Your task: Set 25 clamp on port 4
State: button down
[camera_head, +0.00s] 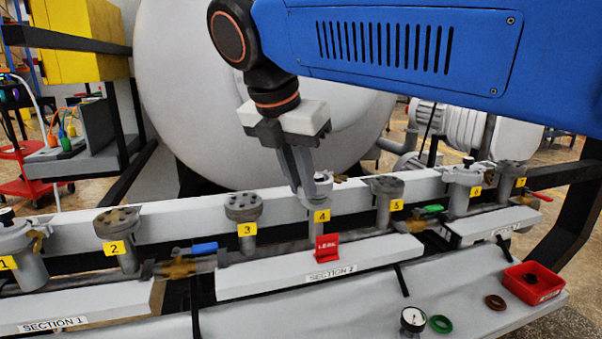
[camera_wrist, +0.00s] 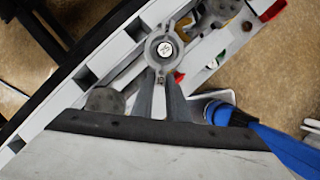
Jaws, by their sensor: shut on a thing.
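Port 4, with its yellow label (camera_head: 321,216), stands in the middle of the manifold, behind a small red sign (camera_head: 327,247). A grey ring-shaped clamp (camera_head: 323,178) is at the top of the port. In the wrist view the clamp (camera_wrist: 149,48) appears as a ring with lugs around a pale round centre. My gripper (camera_head: 312,188) reaches down from above, and its fingers are shut on the clamp's near lug in the wrist view (camera_wrist: 160,84). The fingers partly hide the port in the head view. I cannot tell whether the clamp is fully seated.
Port 3 (camera_head: 243,210) and port 5 (camera_head: 386,190) stand on either side. A blue-handled valve (camera_head: 204,248) and a green-handled valve (camera_head: 430,209) lie farther out. The front shelf holds a gauge (camera_head: 413,319), green ring (camera_head: 441,324), brown ring (camera_head: 495,302) and red bin (camera_head: 518,293).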

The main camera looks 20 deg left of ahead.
jog(key=shift+f, duration=1.15)
jog(key=shift+f, duration=0.15)
jog(key=c, duration=1.7)
grip_release()
jog(key=shift+o, duration=0.2)
jog(key=v, duration=1.7)
jog(key=shift+r, duration=0.25)
